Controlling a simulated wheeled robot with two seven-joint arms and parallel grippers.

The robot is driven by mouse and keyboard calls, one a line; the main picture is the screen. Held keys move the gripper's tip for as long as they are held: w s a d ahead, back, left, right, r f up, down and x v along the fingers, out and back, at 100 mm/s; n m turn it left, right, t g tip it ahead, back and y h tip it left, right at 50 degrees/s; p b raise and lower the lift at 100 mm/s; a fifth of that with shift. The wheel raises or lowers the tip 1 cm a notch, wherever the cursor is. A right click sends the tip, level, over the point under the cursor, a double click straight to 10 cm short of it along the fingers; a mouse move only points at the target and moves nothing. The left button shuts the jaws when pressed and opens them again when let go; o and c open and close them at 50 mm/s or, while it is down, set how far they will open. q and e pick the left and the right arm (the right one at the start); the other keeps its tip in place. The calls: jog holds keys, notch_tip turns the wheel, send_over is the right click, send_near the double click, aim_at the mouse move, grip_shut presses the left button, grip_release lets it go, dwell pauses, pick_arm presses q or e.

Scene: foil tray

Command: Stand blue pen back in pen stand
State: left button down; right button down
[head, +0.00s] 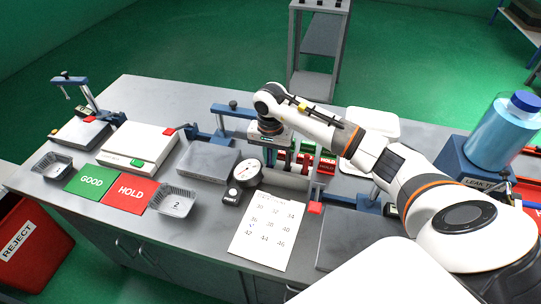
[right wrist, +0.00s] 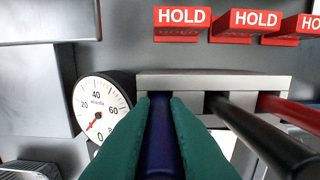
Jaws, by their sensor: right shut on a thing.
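My right gripper (right wrist: 160,120) is shut on the blue pen (right wrist: 160,140), which lies between its green fingers in the right wrist view. The grey pen stand (right wrist: 180,82) is just beyond the fingertips. The pen's far end lines up with the stand's left slot; I cannot tell how deep it sits in it. A black pen (right wrist: 250,125) stands in the middle slot and a red pen (right wrist: 290,108) in the right slot. In the head view, my right gripper (head: 269,152) is over the pen stand (head: 285,180), and the blue pen is mostly hidden. My left gripper is not in view.
A round dial gauge (right wrist: 100,108) is close left of the stand. Red HOLD blocks (right wrist: 181,22) stand behind it. A printed sheet (head: 266,232) lies in front on the bench. A grey plate (head: 207,162) is to the left.

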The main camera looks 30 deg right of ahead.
jog(key=c, duration=1.3)
grip_release()
jog(key=shift+c, duration=0.2)
jog(key=shift+r+p, duration=1.4)
jog(key=shift+r, duration=1.65)
jog(key=shift+f, duration=0.15)
